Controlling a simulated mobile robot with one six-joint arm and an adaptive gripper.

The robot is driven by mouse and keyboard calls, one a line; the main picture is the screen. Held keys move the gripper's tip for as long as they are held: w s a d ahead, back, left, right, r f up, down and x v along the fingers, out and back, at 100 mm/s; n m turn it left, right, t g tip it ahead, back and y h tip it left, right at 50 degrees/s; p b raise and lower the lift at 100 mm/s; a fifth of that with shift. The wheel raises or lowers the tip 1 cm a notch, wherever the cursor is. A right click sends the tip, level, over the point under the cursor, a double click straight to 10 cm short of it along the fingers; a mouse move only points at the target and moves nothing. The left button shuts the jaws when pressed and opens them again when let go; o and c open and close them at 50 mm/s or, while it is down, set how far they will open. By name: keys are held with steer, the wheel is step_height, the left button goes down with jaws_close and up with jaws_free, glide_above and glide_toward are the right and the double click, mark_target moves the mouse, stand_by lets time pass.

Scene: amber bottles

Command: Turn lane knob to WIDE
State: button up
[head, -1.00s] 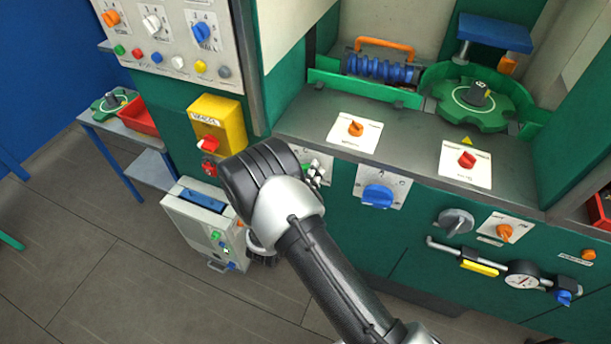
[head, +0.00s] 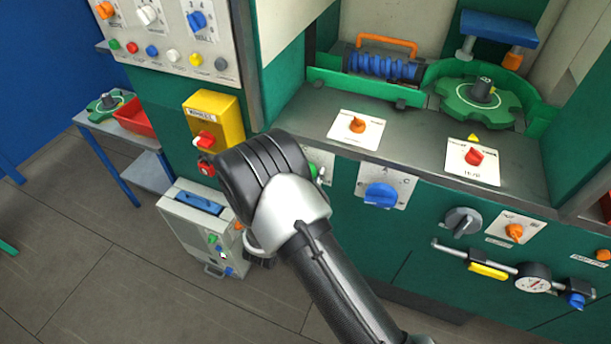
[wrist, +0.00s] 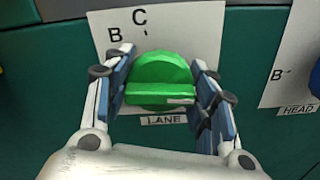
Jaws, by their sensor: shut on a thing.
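The green lane knob (wrist: 160,68) is in the middle of the wrist view, on a white plate (wrist: 190,28) marked LANE. The letters B and C show on the plate above and left of the knob; other markings are hidden or out of frame. The knob's raised bar lies nearly level, with a pale mark at its right end. No WIDE lettering is legible. My gripper (wrist: 162,84) is shut on the knob, one finger on each side. In the head view, my wrist hides most of the plate, and only a bit of green (head: 314,171) shows beside it.
To the right is a blue knob (head: 381,195) on its own plate; its HEAD label (wrist: 297,110) shows in the wrist view. A yellow box with a red switch (head: 215,119) is to the left. A grey case (head: 200,230) stands on the floor below.

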steer(key=m+b, duration=0.1)
steer(key=m, duration=0.2)
steer(key=shift+m, duration=1.7)
steer(key=o, duration=1)
steer(key=shift+o, duration=0.2)
steer(key=v, duration=1.2)
